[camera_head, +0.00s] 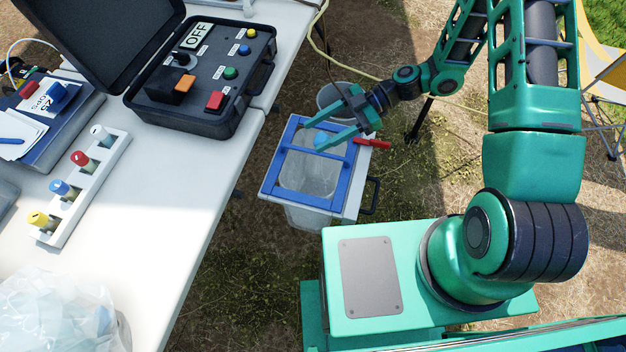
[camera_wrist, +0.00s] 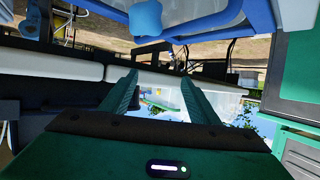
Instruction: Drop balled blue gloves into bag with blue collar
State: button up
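The bag (camera_head: 308,175) is a clear liner in a bin, with a blue square collar (camera_head: 273,170) around its mouth. My gripper (camera_head: 309,136) is above the collar's far part, with its fingers spread. The balled blue gloves (camera_head: 321,138) appear as a small light-blue lump by the fingertips, over the bag's mouth. In the wrist view, my gripper (camera_wrist: 158,77) is open with nothing between its fingers. That view is upside down, and the gloves (camera_wrist: 146,18) lie beyond the fingertips, below the gripper, against the collar (camera_wrist: 195,28). I cannot tell whether they are falling or resting.
A white table (camera_head: 165,190) at left holds an open black control case (camera_head: 205,75), a vial rack (camera_head: 85,185) and a clear plastic bag (camera_head: 60,305). A grey bucket (camera_head: 342,95) stands behind the bin. A red handle (camera_head: 375,143) juts out at the collar's right. Grass lies right of the bin.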

jog(key=v, duration=1.1)
dwell(0.5)
